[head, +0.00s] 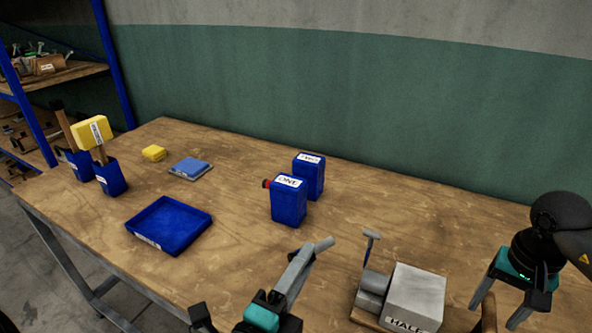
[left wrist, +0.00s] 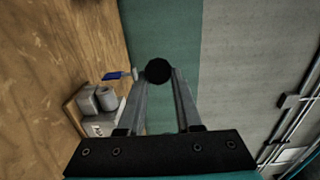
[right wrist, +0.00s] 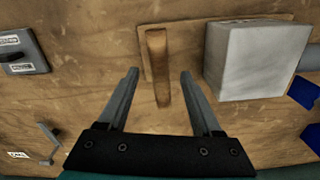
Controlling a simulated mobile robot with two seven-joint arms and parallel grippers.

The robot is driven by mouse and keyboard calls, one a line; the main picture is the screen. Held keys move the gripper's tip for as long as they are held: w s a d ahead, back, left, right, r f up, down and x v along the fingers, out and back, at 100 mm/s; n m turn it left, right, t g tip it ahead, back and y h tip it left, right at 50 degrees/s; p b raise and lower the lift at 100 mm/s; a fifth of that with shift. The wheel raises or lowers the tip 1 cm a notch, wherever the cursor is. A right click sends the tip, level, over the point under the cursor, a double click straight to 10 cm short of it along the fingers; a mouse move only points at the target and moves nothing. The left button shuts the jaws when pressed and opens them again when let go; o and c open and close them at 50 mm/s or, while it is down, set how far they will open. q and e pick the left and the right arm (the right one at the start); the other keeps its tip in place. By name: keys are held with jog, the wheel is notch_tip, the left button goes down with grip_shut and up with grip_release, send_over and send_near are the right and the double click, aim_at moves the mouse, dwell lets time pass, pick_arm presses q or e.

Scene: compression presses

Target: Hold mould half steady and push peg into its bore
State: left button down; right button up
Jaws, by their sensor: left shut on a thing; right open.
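The mould half (head: 418,288) is a pale grey block marked "HALF" on a wooden board, with grey cylinders (head: 371,290) on its left side. My left gripper (head: 306,252) is shut on a grey peg (head: 324,243), held in the air left of the mould half. In the left wrist view the peg's dark round end (left wrist: 158,71) shows between the fingertips; the mould half (left wrist: 100,127) lies beyond, at left. My right gripper (head: 498,308) is open, right of the block. A wooden handle (right wrist: 158,70) on the board appears between its fingers, apart from both. The bore is not clearly visible.
Blue containers (head: 289,204) marked "ONE" and "TWO" stand behind my left gripper.

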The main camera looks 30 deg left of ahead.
aim_at(480, 329)
notch_tip(480, 329, down, 8)
jog(key=b, duration=0.4)
jog(key=shift+r, duration=0.25)
grip_shut()
dwell(2.2)
